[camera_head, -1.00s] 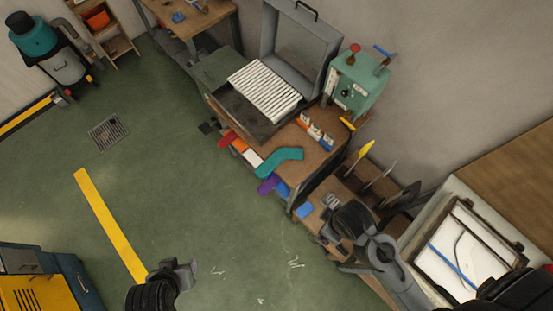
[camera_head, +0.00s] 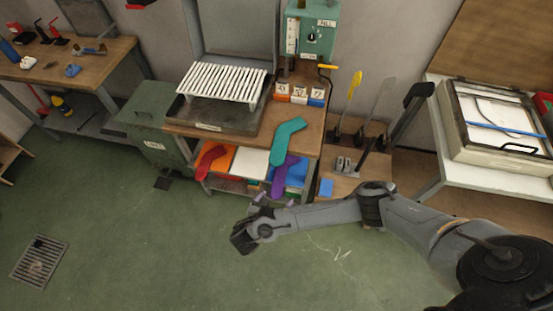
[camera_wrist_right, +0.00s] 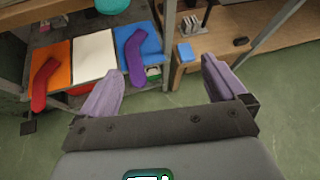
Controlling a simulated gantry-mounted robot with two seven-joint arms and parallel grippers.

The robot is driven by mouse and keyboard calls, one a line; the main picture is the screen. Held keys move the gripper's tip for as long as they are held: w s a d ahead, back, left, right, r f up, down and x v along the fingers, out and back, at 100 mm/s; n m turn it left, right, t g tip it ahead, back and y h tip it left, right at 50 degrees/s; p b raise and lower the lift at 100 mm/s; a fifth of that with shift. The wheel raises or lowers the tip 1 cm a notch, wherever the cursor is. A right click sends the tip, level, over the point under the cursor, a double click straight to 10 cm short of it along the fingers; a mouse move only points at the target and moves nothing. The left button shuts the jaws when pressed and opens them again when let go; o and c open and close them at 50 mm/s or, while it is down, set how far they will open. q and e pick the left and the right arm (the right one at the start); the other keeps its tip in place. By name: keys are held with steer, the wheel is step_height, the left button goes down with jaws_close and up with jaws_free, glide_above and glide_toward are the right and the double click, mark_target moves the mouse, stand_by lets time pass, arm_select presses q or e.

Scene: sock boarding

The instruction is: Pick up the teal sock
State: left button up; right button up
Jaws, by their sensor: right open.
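The teal sock (camera_head: 285,138) lies on the right part of the wooden bench top (camera_head: 240,140), its lower end at the front edge. In the right wrist view only a piece of the teal sock (camera_wrist_right: 112,5) shows at the top edge. My right gripper (camera_head: 272,200) is in front of and below the bench, apart from the sock. In the right wrist view my right gripper (camera_wrist_right: 160,85) is open, with nothing between its purple-grey fingers. My left gripper is not in view.
Below the bench top, a red sock (camera_head: 208,158) and a purple sock (camera_head: 281,178) lie on coloured panels. A white slatted rack (camera_head: 222,82) stands behind. Upright boards (camera_head: 380,105) stand to the right.

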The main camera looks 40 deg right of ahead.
steer(key=t+b, duration=0.2)
steer(key=b, duration=0.1)
glide_toward(277, 156)
steer(key=d+f+b, duration=0.1)
steer(key=w+d+f+m, duration=0.1)
steer(key=shift+w+d+h+b, duration=0.25)
steer(key=shift+h+b, duration=0.1)
steer(key=shift+h, duration=0.05)
steer(key=shift+g, duration=0.3)
steer(key=shift+b+x, duration=0.5)
steer(key=shift+x, duration=1.6)
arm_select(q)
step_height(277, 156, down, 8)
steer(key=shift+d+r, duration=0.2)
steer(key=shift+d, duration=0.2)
arm_select(e)
steer(key=shift+w, duration=0.2)
steer(key=c, duration=0.9)
steer(key=shift+o, duration=0.2)
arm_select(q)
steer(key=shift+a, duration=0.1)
arm_select(e)
steer(key=shift+a+r, duration=0.1)
steer(key=shift+r, duration=0.1)
